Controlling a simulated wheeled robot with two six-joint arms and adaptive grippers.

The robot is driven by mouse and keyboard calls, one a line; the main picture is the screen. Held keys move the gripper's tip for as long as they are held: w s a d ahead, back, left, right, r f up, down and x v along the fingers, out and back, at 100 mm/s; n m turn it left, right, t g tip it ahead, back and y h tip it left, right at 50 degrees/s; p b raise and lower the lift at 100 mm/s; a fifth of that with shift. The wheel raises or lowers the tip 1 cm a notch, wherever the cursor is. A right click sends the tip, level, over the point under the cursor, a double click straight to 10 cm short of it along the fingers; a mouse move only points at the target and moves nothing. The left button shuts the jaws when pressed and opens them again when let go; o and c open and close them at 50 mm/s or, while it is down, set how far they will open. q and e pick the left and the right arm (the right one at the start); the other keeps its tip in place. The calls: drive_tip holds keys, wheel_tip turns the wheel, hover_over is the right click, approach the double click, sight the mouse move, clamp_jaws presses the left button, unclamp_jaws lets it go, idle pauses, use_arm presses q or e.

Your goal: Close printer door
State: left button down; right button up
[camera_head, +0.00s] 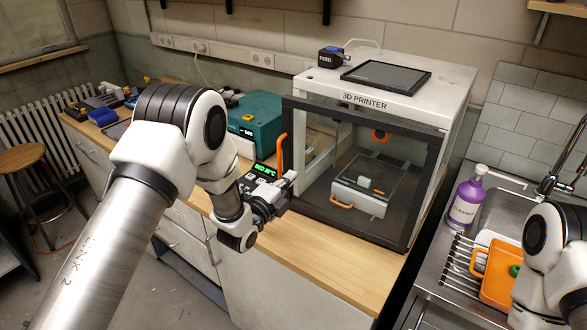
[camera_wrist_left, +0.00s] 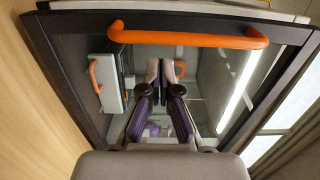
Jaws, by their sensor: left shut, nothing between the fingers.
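The 3D printer (camera_head: 364,101) stands on the wooden bench with its dark-framed glass door (camera_head: 424,190) across the front. The door lies close against the body; I cannot tell whether a small gap is left. Its orange handle (camera_head: 281,154) is upright on the left edge and crosses the top of the left wrist view (camera_wrist_left: 188,38). My left gripper (camera_head: 290,178) is shut and empty, in front of the door near the handle's lower end. In the left wrist view its fingers (camera_wrist_left: 161,75) point at the glass beside the handle; contact is unclear. My right gripper is out of view.
A teal case (camera_head: 256,121) stands left of the printer. The bench front (camera_head: 330,265) is clear.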

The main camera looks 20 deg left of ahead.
sight(298, 167)
use_arm(q)
drive_tip(key=shift+x, duration=1.15)
drive_tip(key=shift+w+f, duration=0.15)
drive_tip(key=shift+w, duration=0.1)
drive_tip(key=shift+w+d+m+h+b, duration=0.15)
drive_tip(key=shift+w+m+h+b, duration=0.1)
drive_tip(key=shift+w+h+b, duration=0.25)
drive_tip(key=shift+w+d+m+h+b, duration=0.15)
drive_tip(key=shift+w+m+h+b, duration=0.15)
drive_tip(key=shift+w+b, duration=0.4)
drive_tip(key=shift+w+g, duration=0.2)
drive_tip(key=shift+g, duration=0.1)
drive_tip(key=shift+s+r+h, duration=0.1)
drive_tip(key=shift+r+h, duration=0.2)
drive_tip(key=shift+r, duration=0.15)
